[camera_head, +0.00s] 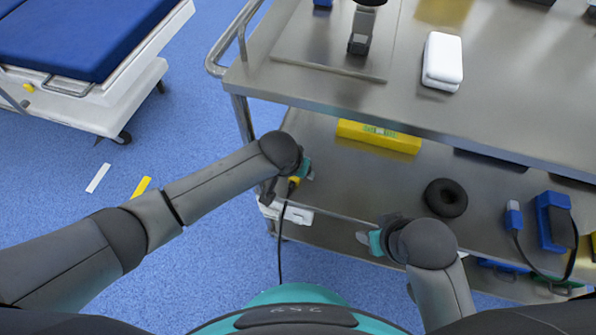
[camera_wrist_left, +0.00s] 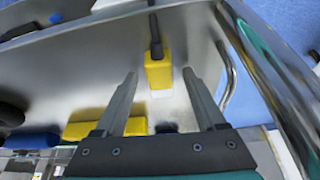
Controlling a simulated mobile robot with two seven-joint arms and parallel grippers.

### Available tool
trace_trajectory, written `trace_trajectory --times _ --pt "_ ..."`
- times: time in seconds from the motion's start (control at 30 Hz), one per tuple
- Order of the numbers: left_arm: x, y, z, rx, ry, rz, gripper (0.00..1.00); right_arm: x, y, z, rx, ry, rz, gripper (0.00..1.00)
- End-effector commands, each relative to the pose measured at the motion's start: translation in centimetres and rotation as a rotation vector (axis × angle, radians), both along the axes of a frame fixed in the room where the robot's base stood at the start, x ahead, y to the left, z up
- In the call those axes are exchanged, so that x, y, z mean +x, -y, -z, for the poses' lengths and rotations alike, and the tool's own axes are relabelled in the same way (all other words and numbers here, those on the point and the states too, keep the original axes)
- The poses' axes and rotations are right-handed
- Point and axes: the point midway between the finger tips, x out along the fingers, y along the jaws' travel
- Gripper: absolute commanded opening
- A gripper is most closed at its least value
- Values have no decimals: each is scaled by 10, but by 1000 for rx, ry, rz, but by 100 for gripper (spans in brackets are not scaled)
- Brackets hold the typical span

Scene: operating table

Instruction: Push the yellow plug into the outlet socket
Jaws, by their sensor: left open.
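The yellow plug (camera_head: 294,182) is at the left front edge of the cart's lower shelf, with its black cable hanging down. It also shows in the left wrist view (camera_wrist_left: 158,72), between the spread fingertips with a gap on each side. A white outlet strip (camera_head: 298,215) is at the shelf edge just below the plug; whether they touch is unclear. My left gripper (camera_head: 283,187) is open around the plug, partly hidden by its wrist. My right gripper (camera_head: 370,241) is over the shelf's front edge, its fingers too hidden to judge.
The lower shelf holds a yellow box (camera_head: 378,137), a black ring (camera_head: 446,198), a blue plug (camera_head: 513,217) and a blue block (camera_head: 551,222). The upper shelf (camera_head: 400,95) overhangs behind my left gripper and carries a white box (camera_head: 443,61). A bed (camera_head: 75,38) stands far left.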

Motion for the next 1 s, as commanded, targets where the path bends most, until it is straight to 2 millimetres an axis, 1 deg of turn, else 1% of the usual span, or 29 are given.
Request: trace_trajectory --times 0.2,0.83,1.0 --pt "0 0 0 0 0 0 71 0 0 -1 0 0 0 50" --pt "0 0 0 0 0 0 0 0 0 0 -1 0 0 50" --pt "0 0 0 0 0 0 0 0 0 0 0 0 0 50"
